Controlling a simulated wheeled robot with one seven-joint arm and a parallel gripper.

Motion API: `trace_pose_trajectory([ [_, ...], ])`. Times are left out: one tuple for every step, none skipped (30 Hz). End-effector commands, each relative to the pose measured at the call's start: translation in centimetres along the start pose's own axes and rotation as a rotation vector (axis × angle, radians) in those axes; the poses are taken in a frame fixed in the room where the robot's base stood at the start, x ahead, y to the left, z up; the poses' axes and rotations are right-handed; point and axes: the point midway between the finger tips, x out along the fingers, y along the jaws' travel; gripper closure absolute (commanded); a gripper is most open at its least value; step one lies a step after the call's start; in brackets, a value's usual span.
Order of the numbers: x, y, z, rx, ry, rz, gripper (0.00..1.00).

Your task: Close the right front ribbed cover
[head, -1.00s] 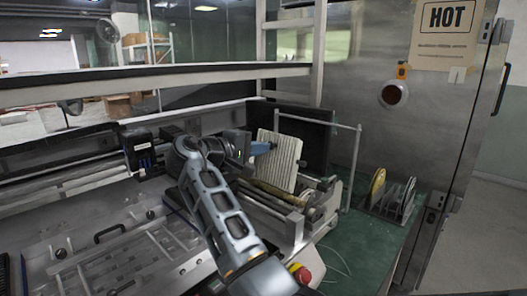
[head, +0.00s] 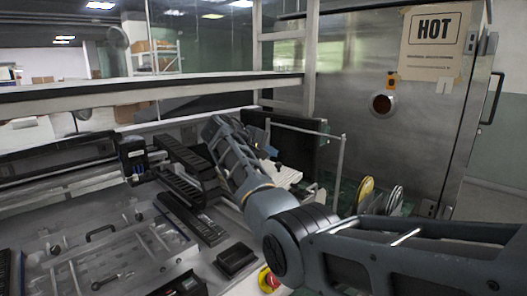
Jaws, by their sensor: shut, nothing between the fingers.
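The pale ribbed cover (head: 284,174) shows just right of my forearm in the head view. It lies low, close to flat, over the machine's right front part. My forearm hides its left side, so I cannot tell whether it rests fully down. My gripper (head: 270,150) is mostly hidden behind my forearm. Only a small dark part of it shows, just above the cover's far edge. It is shut with nothing held. I cannot tell whether it touches the cover.
A metal rail frame (head: 343,165) stands right of the cover. Discs in a rack (head: 366,190) sit on the green surface. A red and yellow stop button (head: 268,280) is at the front. A steel cabinet with a HOT sign (head: 434,40) stands behind right.

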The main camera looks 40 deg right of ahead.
Motion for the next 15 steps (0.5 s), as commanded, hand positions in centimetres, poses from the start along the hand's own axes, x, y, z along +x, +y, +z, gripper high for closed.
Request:
trace_pose_trajectory([
  [0.7,-0.1,0.0,0.000,-0.002,0.000,1.00],
  [1.0,-0.2,0.0,-0.001,-0.002,-0.001,1.00],
  [1.4,-0.3,0.0,-0.001,-0.002,-0.001,1.00],
  [1.6,-0.3,0.0,-0.001,-0.001,-0.001,1.00],
  [1.8,-0.4,0.0,0.000,-0.001,0.000,1.00],
  [2.1,-0.4,0.0,0.000,-0.001,0.000,1.00],
  [2.4,-0.5,0.0,0.000,-0.001,0.000,1.00],
  [2.6,-0.5,0.0,0.000,-0.001,0.000,1.00],
  [2.8,-0.6,0.0,0.000,-0.002,0.000,1.00],
  [2.9,-0.6,-0.1,0.000,-0.002,0.000,1.00],
  [3.1,-0.7,-0.1,0.000,-0.001,0.000,1.00],
  [3.2,-0.7,-0.1,0.000,-0.001,0.000,1.00],
  [3.3,-0.7,-0.1,0.000,-0.001,0.000,1.00],
  [3.4,-0.8,-0.1,-0.001,-0.001,0.000,1.00],
  [3.5,-0.8,-0.1,-0.001,0.000,0.000,1.00],
])
